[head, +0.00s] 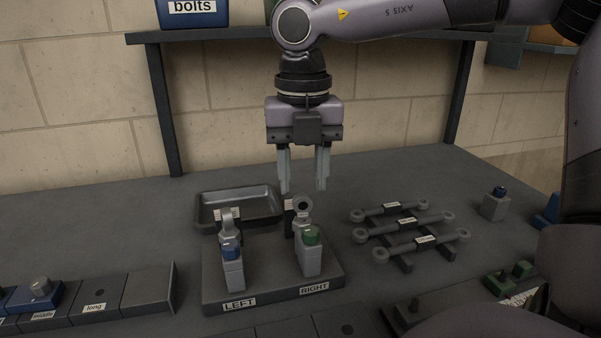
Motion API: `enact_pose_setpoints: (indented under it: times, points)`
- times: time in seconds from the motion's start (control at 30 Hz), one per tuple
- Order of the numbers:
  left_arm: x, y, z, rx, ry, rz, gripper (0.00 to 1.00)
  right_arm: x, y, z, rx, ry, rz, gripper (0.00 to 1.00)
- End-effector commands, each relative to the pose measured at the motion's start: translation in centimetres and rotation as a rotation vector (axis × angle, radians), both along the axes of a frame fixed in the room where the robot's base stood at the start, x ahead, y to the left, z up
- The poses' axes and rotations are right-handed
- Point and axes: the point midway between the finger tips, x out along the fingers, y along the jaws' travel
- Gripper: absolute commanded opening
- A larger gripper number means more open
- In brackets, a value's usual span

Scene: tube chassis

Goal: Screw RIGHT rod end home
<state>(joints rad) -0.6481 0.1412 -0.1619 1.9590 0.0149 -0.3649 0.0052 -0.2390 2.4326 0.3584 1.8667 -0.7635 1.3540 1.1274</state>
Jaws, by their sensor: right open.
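A dark fixture block (271,291) labelled LEFT and RIGHT stands on the bench. My right gripper (303,188) points down, open and empty. Its fingertips appear just above the right rod end's ring in the picture; the gap in depth is unclear. My left gripper is out of view.
A dark tray (238,224) lies behind the fixture. Several labelled rods (408,229) rest on a rack to its right. A grey block with a blue knob (496,205) stands farther right. A shelf (240,33) carries a bolts bin (193,13).

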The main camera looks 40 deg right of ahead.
Motion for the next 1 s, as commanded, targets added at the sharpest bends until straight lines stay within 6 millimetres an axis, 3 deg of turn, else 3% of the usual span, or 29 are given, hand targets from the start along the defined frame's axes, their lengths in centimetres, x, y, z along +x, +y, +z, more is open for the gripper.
enact_pose_setpoints:
  times: [0.27, 0.7, 0.97, 1.0]
  points:
    - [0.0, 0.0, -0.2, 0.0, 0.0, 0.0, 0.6, 0.0, 0.0, -0.2, -0.001, 0.001, -0.001, 0.42]
    - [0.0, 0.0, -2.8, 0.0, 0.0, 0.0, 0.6, 0.0, 0.0, -3.0, -0.001, 0.0, 0.0, 0.42]
    - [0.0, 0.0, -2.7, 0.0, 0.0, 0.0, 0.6, 0.0, 0.0, -3.0, 0.0, 0.0, -0.001, 0.42]
    - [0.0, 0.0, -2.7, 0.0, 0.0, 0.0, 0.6, 0.0, 0.0, -3.0, 0.0, 0.0, -0.001, 0.29]
